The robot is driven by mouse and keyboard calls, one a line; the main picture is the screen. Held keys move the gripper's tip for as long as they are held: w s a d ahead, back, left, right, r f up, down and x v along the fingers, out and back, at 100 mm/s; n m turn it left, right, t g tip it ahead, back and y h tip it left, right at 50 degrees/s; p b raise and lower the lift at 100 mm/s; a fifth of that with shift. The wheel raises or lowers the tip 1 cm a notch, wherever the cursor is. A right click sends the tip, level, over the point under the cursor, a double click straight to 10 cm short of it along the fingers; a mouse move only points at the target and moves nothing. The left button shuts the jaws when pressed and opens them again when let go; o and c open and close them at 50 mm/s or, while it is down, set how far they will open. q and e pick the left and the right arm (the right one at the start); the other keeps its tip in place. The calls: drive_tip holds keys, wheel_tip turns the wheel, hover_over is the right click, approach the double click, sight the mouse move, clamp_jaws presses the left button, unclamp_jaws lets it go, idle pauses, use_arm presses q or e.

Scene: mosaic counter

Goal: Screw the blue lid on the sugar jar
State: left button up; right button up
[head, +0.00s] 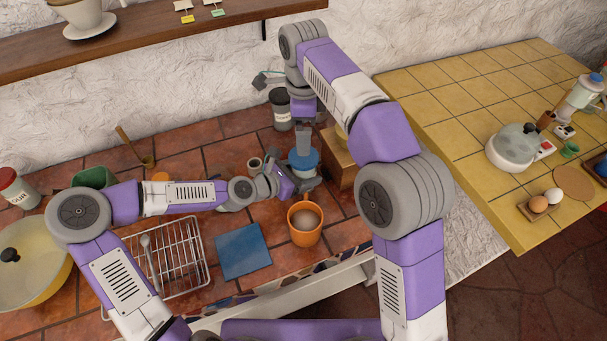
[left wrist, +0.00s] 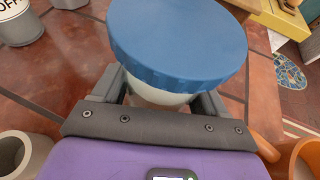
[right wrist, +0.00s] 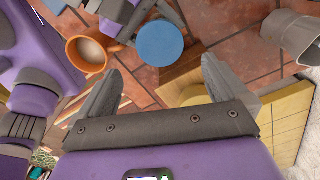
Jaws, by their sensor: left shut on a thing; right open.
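The blue lid (head: 303,157) lies flat on top of the sugar jar; I cannot tell how tightly it sits. In the left wrist view the lid (left wrist: 178,40) covers the mouth, and a strip of pale jar body (left wrist: 160,97) shows below it. My left gripper (head: 290,183) is shut around the jar's body, below the lid. My right gripper (head: 303,142) is open above the lid, pointing down. In the right wrist view the lid (right wrist: 160,43) shows beyond the spread fingertips of the right gripper (right wrist: 162,75), with nothing between them. The jar's label is hidden.
An orange mug (head: 305,224) stands close in front of the jar. A wooden box (head: 338,160) is just right of it.

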use_arm(q)
clamp_jaws()
use_arm(e)
drive_tip(key=n, duration=0.3)
drive_tip(key=s+n, duration=0.1)
drive_tip(key=n, duration=0.2)
drive_tip(key=shift+s+r, duration=0.1)
drive_tip(key=m, duration=2.2)
drive_tip(key=w+m, duration=0.1)
drive_tip(key=m, duration=1)
drive_tip(key=shift+w, duration=0.1)
drive_tip(key=shift+f, duration=0.2)
